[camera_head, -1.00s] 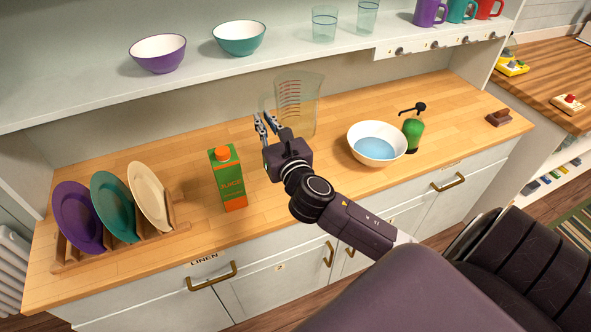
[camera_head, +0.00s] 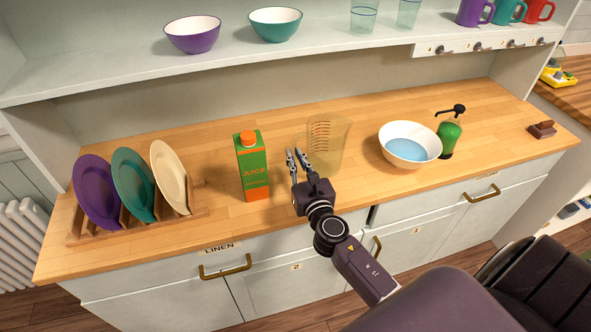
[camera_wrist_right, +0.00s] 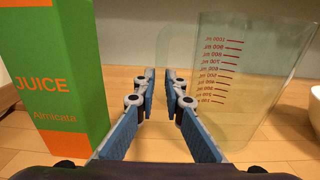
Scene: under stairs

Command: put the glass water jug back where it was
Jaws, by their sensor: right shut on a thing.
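The clear glass water jug (camera_head: 330,145) with red measuring marks is upright over the wooden counter, right of the juice carton. My right gripper (camera_head: 297,157) is at the jug's left side, shut on its handle. In the right wrist view the jug (camera_wrist_right: 245,80) fills the right side, and its clear handle shows between the fingers of the gripper (camera_wrist_right: 164,82). The jug's base is near the counter top; I cannot tell if it touches. My left gripper is not in view.
The orange and green juice carton (camera_head: 252,168) stands close left of the gripper. A white bowl of water (camera_head: 409,158) and a green soap dispenser (camera_head: 450,136) are to the right. A plate rack (camera_head: 196,205) stands left. The shelf (camera_head: 330,60) overhangs the back.

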